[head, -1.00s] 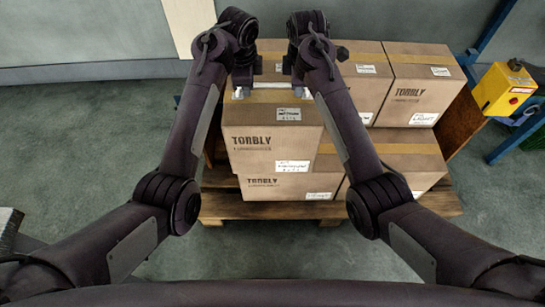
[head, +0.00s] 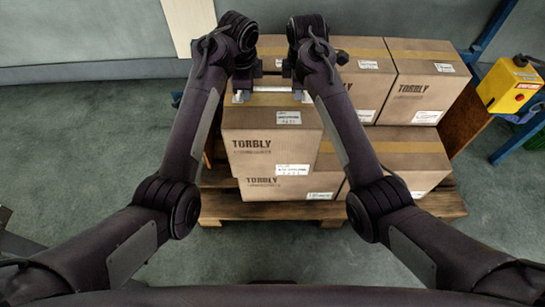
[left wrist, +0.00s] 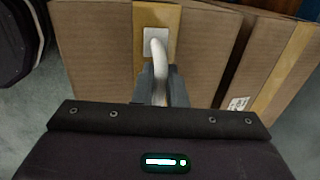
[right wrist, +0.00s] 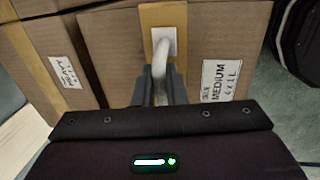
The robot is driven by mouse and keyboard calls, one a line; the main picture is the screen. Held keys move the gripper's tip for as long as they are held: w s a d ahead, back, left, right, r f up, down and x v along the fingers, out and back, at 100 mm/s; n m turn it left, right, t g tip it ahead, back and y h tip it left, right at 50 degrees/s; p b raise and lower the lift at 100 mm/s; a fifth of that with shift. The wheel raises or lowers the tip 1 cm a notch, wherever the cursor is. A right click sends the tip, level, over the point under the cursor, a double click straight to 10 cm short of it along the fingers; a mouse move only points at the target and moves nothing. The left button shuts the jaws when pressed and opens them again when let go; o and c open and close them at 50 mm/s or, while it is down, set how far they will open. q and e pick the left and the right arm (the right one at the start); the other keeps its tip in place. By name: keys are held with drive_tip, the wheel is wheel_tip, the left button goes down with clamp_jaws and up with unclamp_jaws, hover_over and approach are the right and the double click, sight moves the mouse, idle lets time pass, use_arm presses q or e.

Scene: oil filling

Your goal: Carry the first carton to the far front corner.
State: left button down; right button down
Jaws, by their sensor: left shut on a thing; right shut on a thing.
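The first carton (head: 270,143) is a brown box printed TORBLY, with tan tape along its top and a label reading MEDIUM in the right wrist view (right wrist: 222,80). It is over the front left part of the stack; I cannot tell whether it touches the carton below (head: 290,188).
Other cartons (head: 420,90) stand behind and to the right on a wooden pallet (head: 265,209). A yellow control box (head: 509,86) on a blue frame (head: 513,142) is at the right. The floor (head: 100,140) left of the pallet is clear.

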use_arm(q)
drive_tip(key=shift+w+f+b, duration=0.1)
drive_tip(key=shift+f+b, duration=0.55)
drive_tip(key=shift+b, duration=0.2)
use_arm(e)
drive_tip(key=shift+w+f, duration=0.1)
drive_tip(key=shift+f, duration=0.55)
use_arm(q)
drive_tip(key=c, duration=1.7)
unclamp_jaws()
use_arm(e)
drive_tip(key=c, duration=1.7)
unclamp_jaws()
use_arm(q)
drive_tip(key=shift+o, duration=1.1)
drive_tip(key=shift+s+r, duration=0.1)
drive_tip(key=shift+s, duration=0.25)
use_arm(e)
drive_tip(key=shift+o, duration=1.1)
drive_tip(key=shift+s+r, duration=0.1)
drive_tip(key=shift+s, duration=0.25)
use_arm(q)
drive_tip(key=shift+w, duration=0.1)
use_arm(e)
drive_tip(key=shift+w, duration=0.1)
